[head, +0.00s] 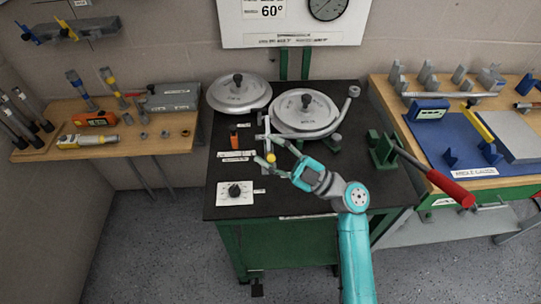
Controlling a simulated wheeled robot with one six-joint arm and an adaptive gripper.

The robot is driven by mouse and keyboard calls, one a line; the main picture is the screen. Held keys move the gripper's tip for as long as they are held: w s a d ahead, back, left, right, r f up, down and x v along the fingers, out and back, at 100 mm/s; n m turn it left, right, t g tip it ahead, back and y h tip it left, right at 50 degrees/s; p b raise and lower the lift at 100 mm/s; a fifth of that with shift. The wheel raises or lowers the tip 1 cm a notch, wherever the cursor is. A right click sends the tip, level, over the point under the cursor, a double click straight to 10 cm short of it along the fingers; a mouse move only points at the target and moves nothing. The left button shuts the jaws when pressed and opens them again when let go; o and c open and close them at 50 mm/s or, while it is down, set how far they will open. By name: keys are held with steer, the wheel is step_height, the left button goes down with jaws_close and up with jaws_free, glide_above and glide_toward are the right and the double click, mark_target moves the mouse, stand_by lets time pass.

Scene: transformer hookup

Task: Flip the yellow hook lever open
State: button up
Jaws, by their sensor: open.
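A small yellow knob (271,158) shows on the black-topped bench (229,205), at the lower end of a thin upright metal piece (267,130). It is the only yellow part I see on this bench; whether it is the hook lever's end is too small to tell. My gripper (278,158) reaches in from the right with its fingers spread. The knob appears at or between the fingertips; I cannot tell whether they touch it. Nothing is held.
Two round lidded metal pans, one left (239,91) and one right (305,110), stand behind my gripper. A green vise (383,150) with a red-handled bar (450,187) is at the right. The front bench top is mostly clear.

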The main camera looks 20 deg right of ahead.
mark_target(271, 154)
step_height(271, 154, up, 8)
steer(key=shift+f, duration=0.1)
steer(key=shift+c, duration=0.2)
